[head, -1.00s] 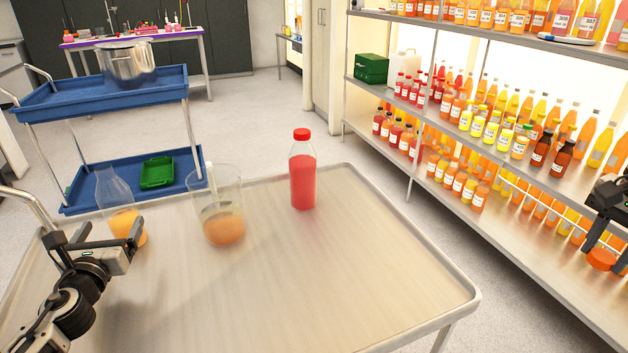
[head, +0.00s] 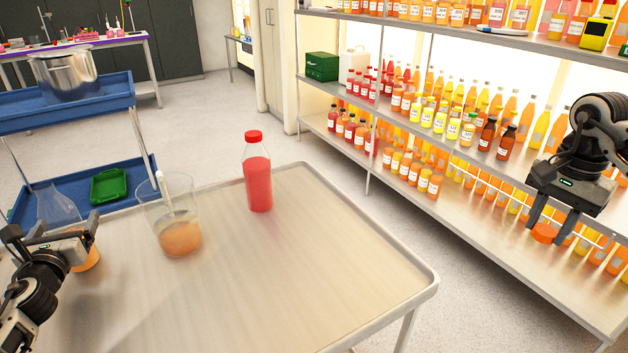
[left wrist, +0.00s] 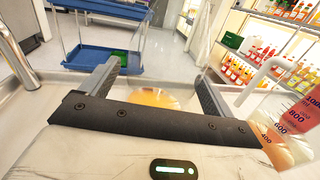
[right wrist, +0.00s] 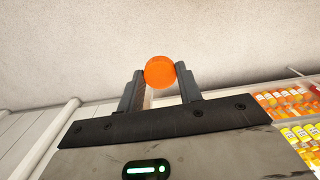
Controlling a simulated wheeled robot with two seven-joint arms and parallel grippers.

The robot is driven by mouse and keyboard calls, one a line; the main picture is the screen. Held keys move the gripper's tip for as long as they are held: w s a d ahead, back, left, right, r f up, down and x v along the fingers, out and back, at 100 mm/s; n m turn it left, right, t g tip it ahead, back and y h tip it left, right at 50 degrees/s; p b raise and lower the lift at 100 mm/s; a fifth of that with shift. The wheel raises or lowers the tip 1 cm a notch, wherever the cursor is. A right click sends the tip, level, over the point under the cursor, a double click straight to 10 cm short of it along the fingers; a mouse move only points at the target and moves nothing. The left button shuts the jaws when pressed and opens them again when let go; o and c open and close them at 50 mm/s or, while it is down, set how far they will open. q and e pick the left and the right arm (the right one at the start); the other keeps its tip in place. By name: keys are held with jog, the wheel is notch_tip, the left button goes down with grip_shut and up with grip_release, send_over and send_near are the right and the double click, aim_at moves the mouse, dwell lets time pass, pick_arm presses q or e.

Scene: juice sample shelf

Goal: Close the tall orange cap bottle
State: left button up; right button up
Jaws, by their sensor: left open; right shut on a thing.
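A clear uncapped bottle (head: 58,207) with orange liquid stands at the table's left end, partly hidden behind my left gripper (head: 54,232). That gripper is open. In the left wrist view, the orange liquid (left wrist: 155,97) shows between its spread fingers (left wrist: 158,72); I cannot tell whether they touch the bottle. My right gripper (head: 549,228) is out to the right, in front of the shelf and away from the table. It is shut on an orange cap (head: 543,233). The right wrist view shows the round cap (right wrist: 159,72) held between its fingertips.
A clear beaker (head: 170,212) with orange liquid and a white rod stands right of the bottle. A red-capped bottle of red juice (head: 257,180) stands farther right. The table's (head: 300,270) front right is bare. The loaded shelf (head: 480,178) lines the right; a blue cart (head: 120,90) stands behind.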

aim_at(45, 189)
dwell(0.3)
pick_arm(q)
jog(key=c, duration=1.3)
jog(key=shift+r, duration=0.1)
